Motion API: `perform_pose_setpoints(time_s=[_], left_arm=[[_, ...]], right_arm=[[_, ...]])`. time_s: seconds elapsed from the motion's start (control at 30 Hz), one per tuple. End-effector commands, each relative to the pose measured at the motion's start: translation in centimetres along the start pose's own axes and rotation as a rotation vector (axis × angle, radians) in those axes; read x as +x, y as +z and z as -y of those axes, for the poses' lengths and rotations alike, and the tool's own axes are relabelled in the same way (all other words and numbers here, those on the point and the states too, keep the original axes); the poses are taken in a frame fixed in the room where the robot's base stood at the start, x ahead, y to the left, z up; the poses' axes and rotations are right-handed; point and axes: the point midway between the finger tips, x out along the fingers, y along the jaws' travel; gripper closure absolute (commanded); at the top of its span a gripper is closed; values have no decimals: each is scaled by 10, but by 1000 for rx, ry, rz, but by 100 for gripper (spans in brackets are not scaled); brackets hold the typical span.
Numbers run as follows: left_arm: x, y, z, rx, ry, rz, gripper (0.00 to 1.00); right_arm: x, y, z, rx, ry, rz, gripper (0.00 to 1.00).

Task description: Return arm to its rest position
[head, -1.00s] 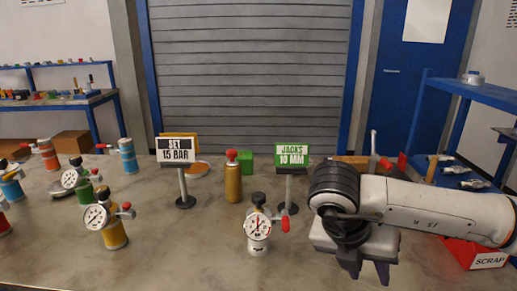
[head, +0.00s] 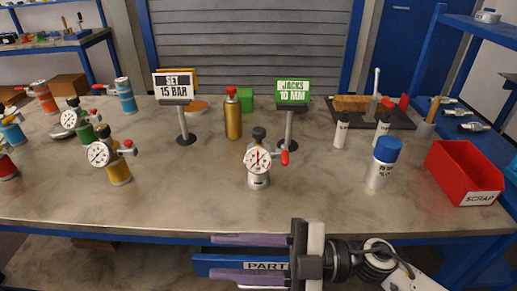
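My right gripper (head: 232,259) is low at the bottom of the head view, in front of the bench's front edge, with its arm coming in from the lower right. Its two purple-grey fingers point left and stand apart, with nothing between them. The blue drawer front marked PART shows behind the fingers and is partly hidden by them. My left gripper is not in view.
A blue-capped bottle (head: 383,163) and a red SCRAP bin (head: 463,172) stand right; a yellow gauged vessel (head: 118,166) stands left. Signs (head: 175,86) (head: 292,92) stand behind. The front middle bench is clear.

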Motion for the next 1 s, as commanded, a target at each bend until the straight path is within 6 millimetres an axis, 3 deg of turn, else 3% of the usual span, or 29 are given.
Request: perform_pose_setpoints(time_s=[0.1, 0.2, 0.27, 0.43, 0.6, 0.8, 0.93, 1.0], left_arm=[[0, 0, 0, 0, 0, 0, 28], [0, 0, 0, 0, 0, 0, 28], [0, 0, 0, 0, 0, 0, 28], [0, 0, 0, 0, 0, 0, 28], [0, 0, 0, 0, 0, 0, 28], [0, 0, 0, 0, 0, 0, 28], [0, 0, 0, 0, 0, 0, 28], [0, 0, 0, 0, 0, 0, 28]], right_arm=[[-40, 44, -17, 132, 314, 159, 65], [-92, 92, -10, 246, 519, 361, 65], [-127, 118, 6, 315, 605, 493, 65], [-220, 167, 81, 503, 723, 846, 65], [-285, 180, 160, 657, 724, 1110, 65], [-335, 171, 234, 797, 674, 1319, 65], [-361, 158, 278, 881, 627, 1430, 65], [-337, 161, 277, 933, 688, 1384, 65]])
